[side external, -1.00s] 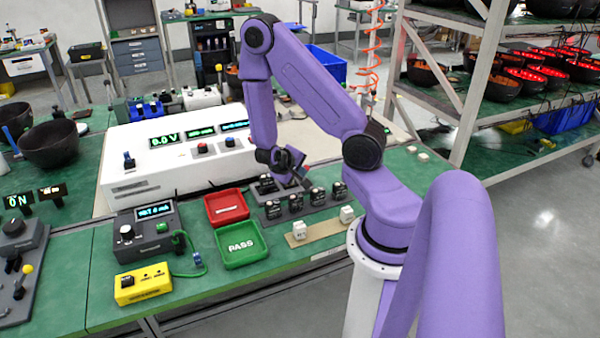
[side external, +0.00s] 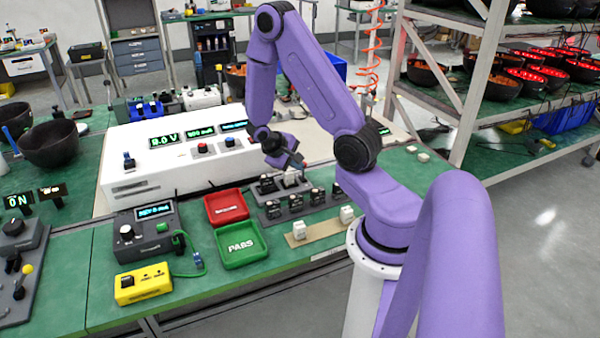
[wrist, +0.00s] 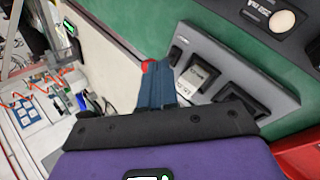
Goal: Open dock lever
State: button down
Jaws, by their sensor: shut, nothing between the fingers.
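My gripper (side external: 297,164) is shut and empty, above the grey dock block at the back of the bench's right part. In the wrist view its blue-grey fingers (wrist: 158,72) are together beside the grey dock block (wrist: 225,55). The dock has black-framed sockets, and a white module (wrist: 201,74) sits in one; it also shows in the side view (side external: 291,181). A small red tip (wrist: 148,64) shows just behind the fingertips; most of it is hidden, and I cannot tell whether it is the dock lever or whether the fingers touch it.
A dark strip with several black modules (side external: 296,204) lies in front of the dock. A red tray (side external: 228,205) and a green PASS tray (side external: 238,252) stand to its left. The white instrument box (side external: 150,180) is behind. A beige strip (side external: 318,232) holds two white blocks.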

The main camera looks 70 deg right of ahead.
jog(key=shift+w+d+r, duration=0.1)
jog(key=shift+w+d, duration=0.5)
jog(key=shift+w, duration=0.05)
jog(key=shift+r, duration=0.15)
jog(key=shift+r, duration=0.7)
jog(key=shift+a, duration=0.1)
jog(key=shift+a+r, duration=0.15)
jog(key=shift+a, duration=0.15)
jog(key=w+v, duration=0.1)
jog(key=v, duration=1.1)
jog(key=shift+w+d, duration=0.25)
jog(key=shift+w, duration=0.15)
